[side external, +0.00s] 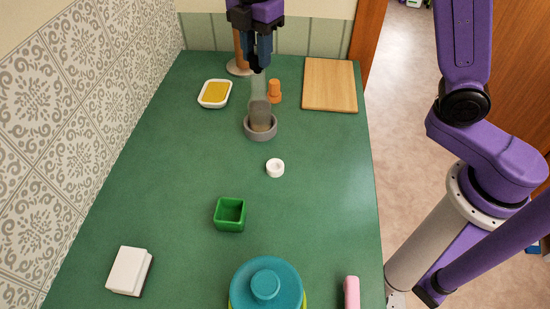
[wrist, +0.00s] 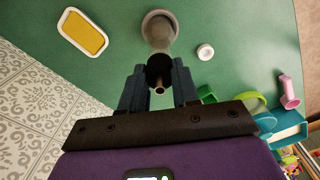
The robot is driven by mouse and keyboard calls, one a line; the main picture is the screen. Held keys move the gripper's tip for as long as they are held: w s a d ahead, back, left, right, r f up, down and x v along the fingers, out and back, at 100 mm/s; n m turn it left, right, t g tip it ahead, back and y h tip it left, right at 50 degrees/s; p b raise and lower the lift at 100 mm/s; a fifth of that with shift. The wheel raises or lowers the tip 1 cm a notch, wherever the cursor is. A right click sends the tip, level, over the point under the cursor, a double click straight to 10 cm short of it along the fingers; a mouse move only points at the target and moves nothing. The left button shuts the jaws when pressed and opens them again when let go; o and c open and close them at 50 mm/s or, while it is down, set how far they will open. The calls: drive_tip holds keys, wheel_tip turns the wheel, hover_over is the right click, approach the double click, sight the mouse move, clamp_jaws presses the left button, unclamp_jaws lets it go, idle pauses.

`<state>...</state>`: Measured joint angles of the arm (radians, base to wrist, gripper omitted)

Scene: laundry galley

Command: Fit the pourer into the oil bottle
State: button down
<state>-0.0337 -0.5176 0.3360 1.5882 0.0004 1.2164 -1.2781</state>
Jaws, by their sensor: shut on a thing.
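The oil bottle (side external: 259,104) is greyish and see-through. It stands upright in a round grey holder (side external: 261,133) towards the far end of the green counter; the bottle (wrist: 160,38) also shows in the wrist view. My gripper (side external: 259,66) is directly above the bottle's neck, pointing down. In the wrist view my gripper (wrist: 159,88) is shut on the dark pourer (wrist: 159,72), whose small metal spout points towards the camera. The pourer lines up closely with the bottle's mouth. The fingers hide the joint, so I cannot tell whether the pourer is in the neck or just above it.
An orange stopper-like piece (side external: 274,91) stands close right of the bottle. A white dish with a yellow filling (side external: 215,93) is left, a wooden board (side external: 330,85) right. A white ring (side external: 275,168), green box (side external: 230,214) and teal-lidded pot (side external: 266,285) are nearer. The mid-left counter is clear.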

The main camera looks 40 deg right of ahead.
drive_tip(key=shift+f, duration=0.35)
drive_tip(key=c, duration=0.8)
unclamp_jaws()
drive_tip(key=shift+c, duration=1.2)
drive_tip(key=shift+r, duration=3.5)
